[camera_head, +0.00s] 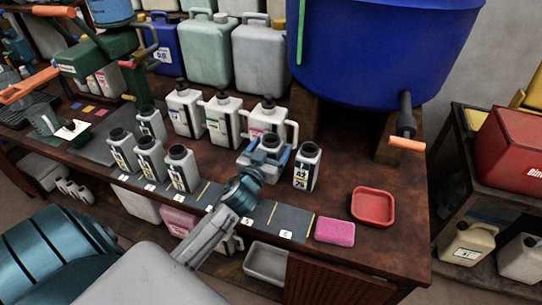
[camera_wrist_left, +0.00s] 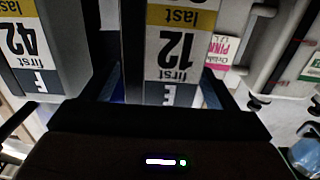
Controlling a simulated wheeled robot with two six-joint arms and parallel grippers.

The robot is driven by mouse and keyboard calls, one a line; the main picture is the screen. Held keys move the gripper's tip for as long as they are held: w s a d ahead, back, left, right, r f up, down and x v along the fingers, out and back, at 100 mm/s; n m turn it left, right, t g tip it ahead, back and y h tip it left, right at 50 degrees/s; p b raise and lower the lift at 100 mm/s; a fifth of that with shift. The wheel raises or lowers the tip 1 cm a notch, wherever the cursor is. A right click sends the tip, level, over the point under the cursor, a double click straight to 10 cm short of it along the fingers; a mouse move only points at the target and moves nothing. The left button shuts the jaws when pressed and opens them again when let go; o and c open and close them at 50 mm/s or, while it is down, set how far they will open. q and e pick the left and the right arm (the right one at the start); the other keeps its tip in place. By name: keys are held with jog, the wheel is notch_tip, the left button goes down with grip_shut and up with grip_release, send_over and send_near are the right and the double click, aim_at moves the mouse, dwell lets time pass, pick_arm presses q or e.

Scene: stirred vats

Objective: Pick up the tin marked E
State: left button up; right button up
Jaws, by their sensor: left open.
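My left gripper (camera_head: 265,157) is open, its blue-grey fingers on either side of a white tin with a dark cap (camera_head: 269,142). In the left wrist view the gripper (camera_wrist_left: 160,88) has a finger at each side of this tin (camera_wrist_left: 172,45), labelled "12", "first" and "last". The picture is upside down and its letter is partly hidden, so I cannot tell it surely. A neighbouring tin (camera_head: 307,167) stands just to the right; in the wrist view it is the tin marked "42" (camera_wrist_left: 30,45), its letter looking like E or F. My right gripper is not in view.
Several similar tins (camera_head: 150,157) stand to the left, and larger handled jugs (camera_head: 223,118) behind. A pink sponge (camera_head: 334,231) and red tray (camera_head: 372,206) lie to the right. A blue vat (camera_head: 385,50) stands behind. Lettered mats (camera_head: 262,214) line the front edge.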

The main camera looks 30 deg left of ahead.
pick_arm(q)
jog(key=shift+w+a, duration=0.2)
jog(key=shift+w, duration=0.95)
jog(key=c, duration=1.1)
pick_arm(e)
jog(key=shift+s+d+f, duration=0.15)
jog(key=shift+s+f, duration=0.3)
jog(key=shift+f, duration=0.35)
